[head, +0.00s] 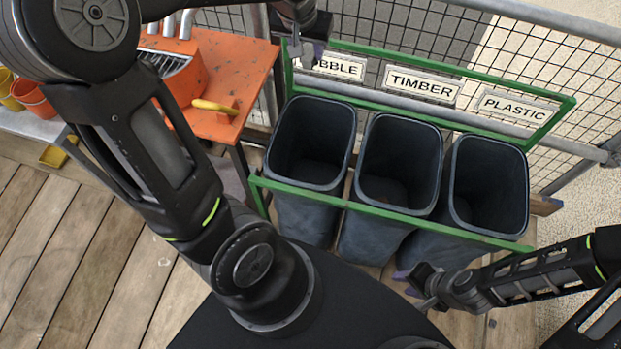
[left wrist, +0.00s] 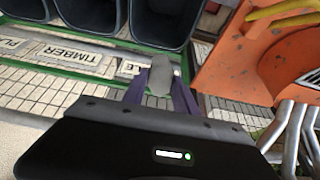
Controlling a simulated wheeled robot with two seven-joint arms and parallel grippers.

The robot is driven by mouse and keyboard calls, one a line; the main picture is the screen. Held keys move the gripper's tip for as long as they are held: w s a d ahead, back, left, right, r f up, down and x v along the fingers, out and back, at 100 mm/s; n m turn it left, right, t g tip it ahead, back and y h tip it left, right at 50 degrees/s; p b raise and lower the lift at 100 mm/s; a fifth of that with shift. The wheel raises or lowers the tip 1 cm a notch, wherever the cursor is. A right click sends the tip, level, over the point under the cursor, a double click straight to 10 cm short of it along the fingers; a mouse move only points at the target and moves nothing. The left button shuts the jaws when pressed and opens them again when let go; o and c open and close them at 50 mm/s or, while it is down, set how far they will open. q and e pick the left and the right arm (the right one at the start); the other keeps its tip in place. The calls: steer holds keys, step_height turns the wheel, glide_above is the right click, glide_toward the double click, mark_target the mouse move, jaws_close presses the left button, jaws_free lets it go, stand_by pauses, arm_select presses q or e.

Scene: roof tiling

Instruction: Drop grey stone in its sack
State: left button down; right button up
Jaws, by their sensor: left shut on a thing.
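The grey stone (left wrist: 160,75) is pinched between the purple fingers of my left gripper (left wrist: 160,85) in the left wrist view. In the head view my left gripper (head: 305,50) is at the top, above the back rail, and covers the start of the rubble sign (head: 338,67). Three dark open sacks hang in a green frame: the rubble sack (head: 312,140) at left, the timber sack (head: 400,165) in the middle and the plastic sack (head: 488,185) at right. My right gripper (head: 415,289) is low in front of the plastic sack, its fingers apart and empty.
An orange bench (head: 228,75) with a yellow-handled tool (head: 214,107) stands left of the sacks. A mesh fence (head: 420,35) and metal rails run behind them. Orange and yellow buckets (head: 33,100) sit at far left. Wooden decking (head: 75,260) lies below.

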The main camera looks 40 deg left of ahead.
mark_target(305, 60)
arm_select(q)
steer(key=shift+f+b, duration=2.1)
steer(key=shift+f, duration=0.95)
steer(key=c, duration=0.9)
jaws_free()
steer(key=v, duration=0.8)
steer(key=shift+b, duration=0.4)
steer(key=shift+f, duration=0.1)
